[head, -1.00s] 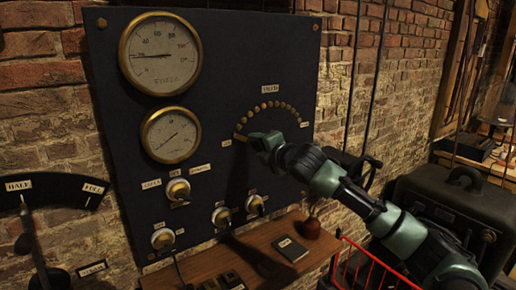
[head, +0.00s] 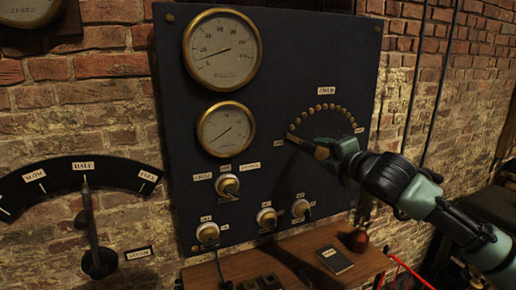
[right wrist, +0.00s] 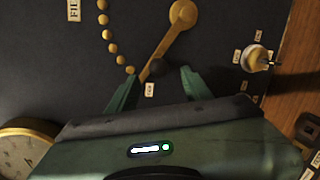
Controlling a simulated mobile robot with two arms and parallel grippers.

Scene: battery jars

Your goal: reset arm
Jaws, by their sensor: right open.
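The dark panel (head: 270,120) on the brick wall carries an arc of brass studs (head: 325,107) under a small label. My right gripper (head: 322,150) is at the lower left end of this arc. In the right wrist view the brass arm (right wrist: 172,40) runs from its round pivot down to the last stud of the arc. A dark round knob shows beside its lower end. My right gripper (right wrist: 158,84) is open, with a finger on each side of the arm's lower end. Whether either finger touches it, I cannot tell. My left gripper is out of view.
Two brass gauges (head: 222,50) and several knobs (head: 228,184) are on the panel. A lever quadrant (head: 85,180) with its handle upright is at the left.

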